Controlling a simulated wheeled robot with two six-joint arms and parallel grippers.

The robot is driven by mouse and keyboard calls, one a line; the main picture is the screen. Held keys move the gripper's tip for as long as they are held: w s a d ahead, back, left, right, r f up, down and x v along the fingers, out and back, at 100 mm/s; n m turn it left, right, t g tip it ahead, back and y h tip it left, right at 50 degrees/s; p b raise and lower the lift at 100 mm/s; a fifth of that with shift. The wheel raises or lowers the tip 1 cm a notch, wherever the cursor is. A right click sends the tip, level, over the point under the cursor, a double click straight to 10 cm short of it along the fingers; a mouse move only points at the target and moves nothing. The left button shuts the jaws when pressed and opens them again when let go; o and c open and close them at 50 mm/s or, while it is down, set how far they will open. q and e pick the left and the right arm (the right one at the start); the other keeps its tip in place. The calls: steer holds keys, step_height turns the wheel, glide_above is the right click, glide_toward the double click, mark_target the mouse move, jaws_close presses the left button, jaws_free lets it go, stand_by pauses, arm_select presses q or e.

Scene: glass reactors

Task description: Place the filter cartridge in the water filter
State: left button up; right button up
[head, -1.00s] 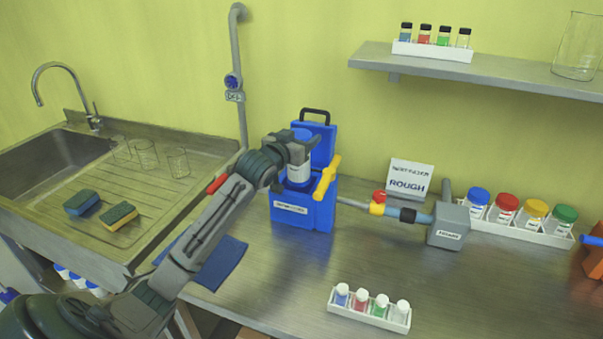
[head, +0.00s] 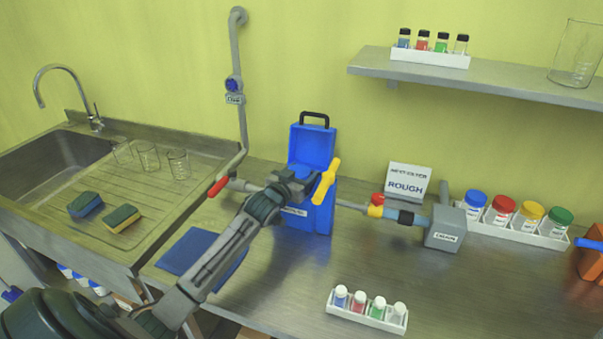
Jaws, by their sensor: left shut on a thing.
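The water filter (head: 318,215) is a blue box with its lid (head: 312,145) standing open at the back and a yellow handle (head: 327,180) at its right side. It stands on the steel bench against the wall. My left gripper (head: 293,184) is at the top opening of the box, shut on the filter cartridge. The cartridge is almost wholly hidden by the gripper and the box, with perhaps a bit of its blue top showing. I cannot tell whether it rests on the bottom. My right gripper is not in view.
A pipe with a red-and-yellow valve (head: 376,205) runs right from the filter to a grey box (head: 445,228). A white rack of small vials (head: 368,315) stands at the front. A blue mat (head: 190,252) lies left. Sponges (head: 121,218) lie by the sink.

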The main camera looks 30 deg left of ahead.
arm_select(q)
steer(key=o, duration=1.3)
steer(key=shift+f, duration=0.1)
steer(key=shift+o, duration=0.2)
steer(key=shift+s, duration=0.25)
steer(key=s+b, duration=0.3)
steer(key=s, duration=0.8)
steer(key=shift+s+d+r, duration=0.25)
steer(key=shift+d+r, duration=0.05)
steer(key=shift+r, duration=0.15)
